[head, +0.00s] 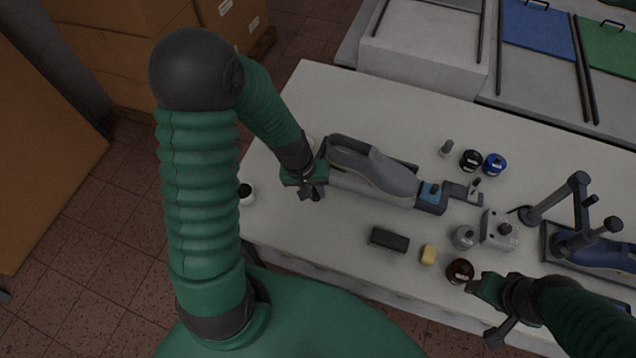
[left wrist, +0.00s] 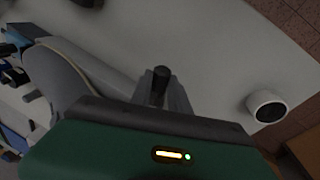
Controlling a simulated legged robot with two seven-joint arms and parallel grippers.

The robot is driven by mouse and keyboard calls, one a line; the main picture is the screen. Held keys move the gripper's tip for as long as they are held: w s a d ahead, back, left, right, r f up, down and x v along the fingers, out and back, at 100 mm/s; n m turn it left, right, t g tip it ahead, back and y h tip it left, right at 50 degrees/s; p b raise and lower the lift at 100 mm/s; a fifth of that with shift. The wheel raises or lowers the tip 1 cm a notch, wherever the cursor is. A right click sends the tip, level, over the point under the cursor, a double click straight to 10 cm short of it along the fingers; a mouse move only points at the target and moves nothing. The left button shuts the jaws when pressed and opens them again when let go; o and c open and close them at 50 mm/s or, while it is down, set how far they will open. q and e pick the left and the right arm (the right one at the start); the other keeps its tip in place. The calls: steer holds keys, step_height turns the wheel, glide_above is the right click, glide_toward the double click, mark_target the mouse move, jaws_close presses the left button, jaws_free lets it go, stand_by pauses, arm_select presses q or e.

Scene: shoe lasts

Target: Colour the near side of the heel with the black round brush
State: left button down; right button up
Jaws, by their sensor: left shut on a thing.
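A grey shoe (head: 385,172) lies on a holder on the white table, its heel end at the left and its toe toward a blue clamp part (head: 430,193). In the left wrist view the shoe (left wrist: 55,78) is at the left. My left gripper (head: 312,192) is beside the heel end, at its left. It is shut on a short dark round piece, seemingly the black round brush (left wrist: 161,76). The brush's tip and any contact with the heel are hidden. My right gripper (head: 478,287) is near the table's front edge by a dark red jar (head: 460,271); its jaws are unclear.
A white pot with a black top (head: 246,194) stands at the left table edge; it also shows in the left wrist view (left wrist: 267,106). A black block (head: 388,240), a yellow sponge (head: 428,254) and black and blue jars (head: 482,162) stand around. Another clamped blue shoe (head: 605,252) is at right.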

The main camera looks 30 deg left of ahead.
arm_select(q)
steer(key=s, duration=0.3)
steer(key=shift+d+b, duration=0.3)
steer(key=shift+w, duration=0.1)
